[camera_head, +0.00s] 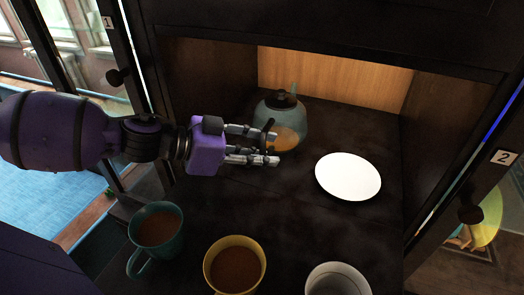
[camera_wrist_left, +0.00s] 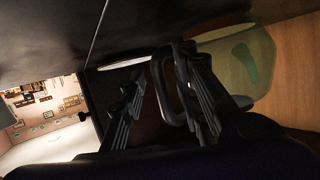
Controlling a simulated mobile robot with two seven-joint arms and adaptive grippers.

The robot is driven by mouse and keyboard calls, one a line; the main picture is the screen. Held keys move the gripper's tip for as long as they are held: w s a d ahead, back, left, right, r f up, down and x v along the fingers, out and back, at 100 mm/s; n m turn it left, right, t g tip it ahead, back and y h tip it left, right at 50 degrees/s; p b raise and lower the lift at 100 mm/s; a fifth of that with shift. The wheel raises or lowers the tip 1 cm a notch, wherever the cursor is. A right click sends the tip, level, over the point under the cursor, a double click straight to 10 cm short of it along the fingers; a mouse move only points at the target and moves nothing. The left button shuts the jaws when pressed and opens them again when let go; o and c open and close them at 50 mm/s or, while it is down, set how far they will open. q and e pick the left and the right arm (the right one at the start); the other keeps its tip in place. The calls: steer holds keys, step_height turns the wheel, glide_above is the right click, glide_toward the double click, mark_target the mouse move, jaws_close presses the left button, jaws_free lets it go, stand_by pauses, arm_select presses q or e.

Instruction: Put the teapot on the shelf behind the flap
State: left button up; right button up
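The teapot (camera_head: 287,113) is a rounded, clear greenish vessel with a dark lid and amber liquid. It stands upright inside the open compartment, near its back wall. My left gripper (camera_head: 262,146) reaches in from the left at the teapot's near side. Its fingers are apart, with the dark handle (camera_head: 268,127) at their tips. In the left wrist view the handle loop (camera_wrist_left: 166,88) lies between the spread fingers, closer to the right one; I cannot tell whether they touch. The flap is not clearly distinguishable from the dark surface (camera_head: 290,205). My right gripper is not in view.
A white plate (camera_head: 348,176) lies right of the teapot. A teal mug (camera_head: 157,232), a yellow mug (camera_head: 235,263) and a white cup (camera_head: 337,281) stand along the front. Dark side walls and doors labelled 1 (camera_head: 108,22) and 2 (camera_head: 504,158) flank the compartment.

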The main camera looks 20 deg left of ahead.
arm_select(q)
steer(key=shift+s+a+r, duration=0.2)
steer(key=shift+a+r, duration=0.05)
steer(key=shift+r, duration=0.1)
steer(key=p+v, duration=0.5)
steer(key=v, duration=0.6)
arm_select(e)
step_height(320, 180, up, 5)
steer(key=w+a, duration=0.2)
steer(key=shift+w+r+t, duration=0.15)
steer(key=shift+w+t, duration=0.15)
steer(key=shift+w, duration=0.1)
